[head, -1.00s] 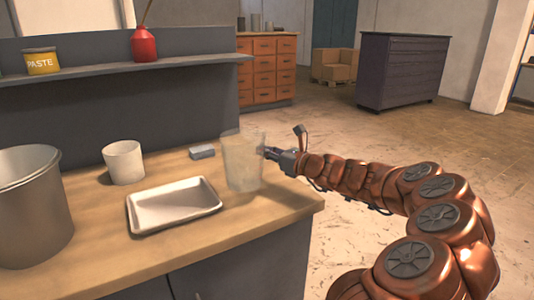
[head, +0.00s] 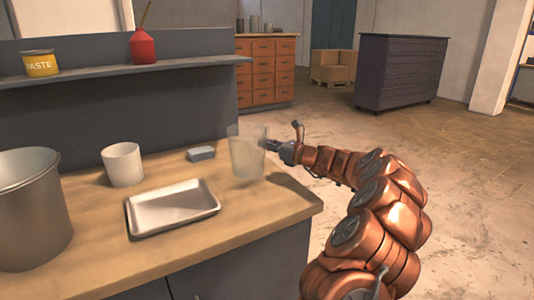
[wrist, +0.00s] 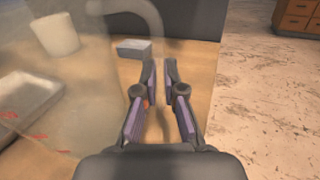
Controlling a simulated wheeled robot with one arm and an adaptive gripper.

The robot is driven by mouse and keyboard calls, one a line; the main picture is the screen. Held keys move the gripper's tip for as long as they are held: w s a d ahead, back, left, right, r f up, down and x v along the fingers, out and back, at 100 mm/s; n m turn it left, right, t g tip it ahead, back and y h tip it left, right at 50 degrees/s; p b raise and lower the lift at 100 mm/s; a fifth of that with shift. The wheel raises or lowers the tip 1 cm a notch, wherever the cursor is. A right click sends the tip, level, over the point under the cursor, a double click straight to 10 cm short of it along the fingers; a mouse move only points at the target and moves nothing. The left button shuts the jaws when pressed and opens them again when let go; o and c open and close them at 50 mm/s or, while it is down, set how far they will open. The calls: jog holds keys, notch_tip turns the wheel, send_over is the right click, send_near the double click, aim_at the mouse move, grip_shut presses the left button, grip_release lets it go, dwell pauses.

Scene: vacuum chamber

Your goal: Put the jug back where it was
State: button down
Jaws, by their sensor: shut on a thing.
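The jug (head: 247,160) is clear and see-through, standing upright over the right end of the bench in the head view. My gripper (head: 271,146) is at its right side, shut on the jug's handle. In the wrist view the fingers (wrist: 160,92) point forward around the pale handle, and the jug's clear wall (wrist: 85,100) with red marks fills the left. I cannot tell whether the jug's base touches the bench or hangs just above it.
A metal tray (head: 172,222), a white cup (head: 123,165) and a large metal pot (head: 30,215) stand left of the jug. A small grey block (head: 201,153) lies close behind-left of it. The wooden bench top (head: 245,215) is clear in front.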

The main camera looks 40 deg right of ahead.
aim_at(268, 151)
jog(key=shift+f, duration=1.65)
jog(key=shift+f, duration=0.1)
jog(key=c, duration=1.3)
grip_release()
jog(key=shift+s+d, duration=0.1)
jog(key=shift+s, duration=0.15)
jog(key=v, duration=1.1)
jog(key=shift+s, duration=0.25)
jog(key=shift+s+d, duration=0.15)
